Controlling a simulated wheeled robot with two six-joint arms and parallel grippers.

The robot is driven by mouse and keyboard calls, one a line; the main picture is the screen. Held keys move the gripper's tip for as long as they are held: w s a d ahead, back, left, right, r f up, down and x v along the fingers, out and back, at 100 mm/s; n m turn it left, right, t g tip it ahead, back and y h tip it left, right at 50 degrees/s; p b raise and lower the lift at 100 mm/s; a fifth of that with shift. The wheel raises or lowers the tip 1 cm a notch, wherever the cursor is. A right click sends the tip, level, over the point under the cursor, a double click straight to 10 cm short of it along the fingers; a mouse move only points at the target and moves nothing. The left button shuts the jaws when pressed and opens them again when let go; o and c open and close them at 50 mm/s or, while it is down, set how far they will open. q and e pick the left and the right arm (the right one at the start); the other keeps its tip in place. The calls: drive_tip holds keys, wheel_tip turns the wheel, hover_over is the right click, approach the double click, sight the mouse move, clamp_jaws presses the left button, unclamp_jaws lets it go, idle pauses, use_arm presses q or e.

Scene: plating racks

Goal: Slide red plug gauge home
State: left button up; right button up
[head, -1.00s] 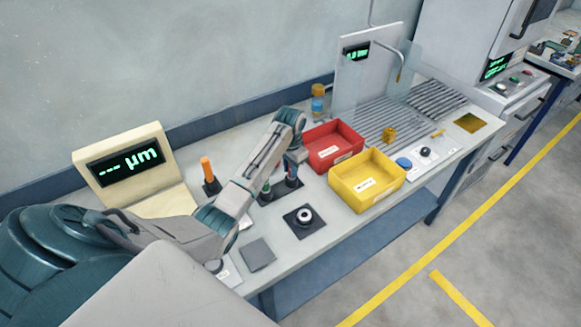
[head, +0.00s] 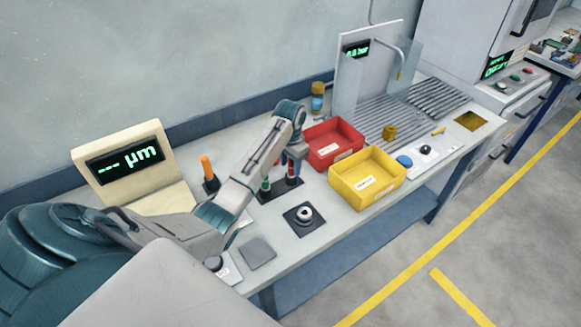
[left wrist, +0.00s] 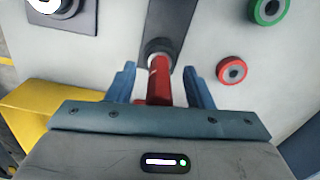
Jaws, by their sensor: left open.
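The red plug gauge (left wrist: 159,85) stands in a dark round seat (left wrist: 158,46) on a dark base. It also shows in the head view (head: 292,170), partly hidden by my gripper. My left gripper (left wrist: 160,80) is open, with one blue finger on each side of the red handle and visible gaps between. In the head view my left gripper (head: 291,158) is above the dark base (head: 282,193), beside the red bin. A green-topped gauge (head: 265,186) stands on the same base. How deep the red gauge sits cannot be told. My right gripper is not in view.
A red bin (head: 334,158) and a yellow bin (head: 396,187) stand to the right. A round part sits on a dark pad (head: 290,228) in front. An orange-handled tool (head: 206,167) stands left. Red (left wrist: 232,70) and green (left wrist: 268,10) rings lie nearby.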

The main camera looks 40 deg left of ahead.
use_arm(q)
wheel_tip(320, 180, up, 3)
drive_tip(key=shift+w+r+b, duration=0.1)
drive_tip(key=shift+r+b, duration=0.1)
drive_tip(key=shift+b, duration=0.45)
wheel_tip(320, 180, up, 5)
drive_tip(key=shift+r+p, duration=0.1)
drive_tip(key=shift+p, duration=0.9)
drive_tip(key=shift+r+p, duration=0.5)
drive_tip(key=shift+f, duration=0.1)
